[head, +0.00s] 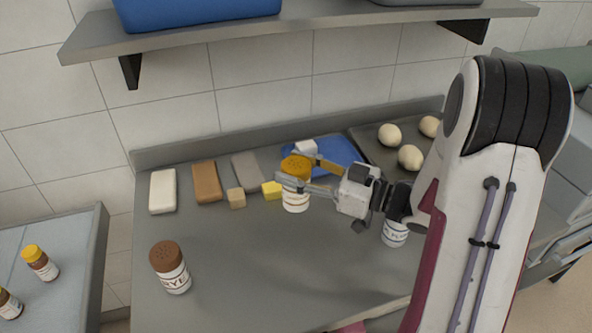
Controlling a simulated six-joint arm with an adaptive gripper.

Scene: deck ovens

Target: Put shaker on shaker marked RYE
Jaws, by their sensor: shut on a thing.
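A shaker with an orange-yellow lid and white body (295,201) is between the fingers of my gripper (302,176), which is shut on it near the lid. It is upright; I cannot tell whether its base touches the counter. The shaker marked RYE (173,278) has a brown lid and a white label with dark letters. It stands upright on the counter at the front left, apart from my gripper. Another white labelled shaker (395,235) stands to the right, its top hidden behind my arm.
The steel counter (240,285) is clear around the RYE shaker. Behind are white, brown and grey blocks (207,182), small cubes (271,190), a blue tray (345,156) and a dark tray with pale balls (410,157). A shelf (300,30) overhangs the back.

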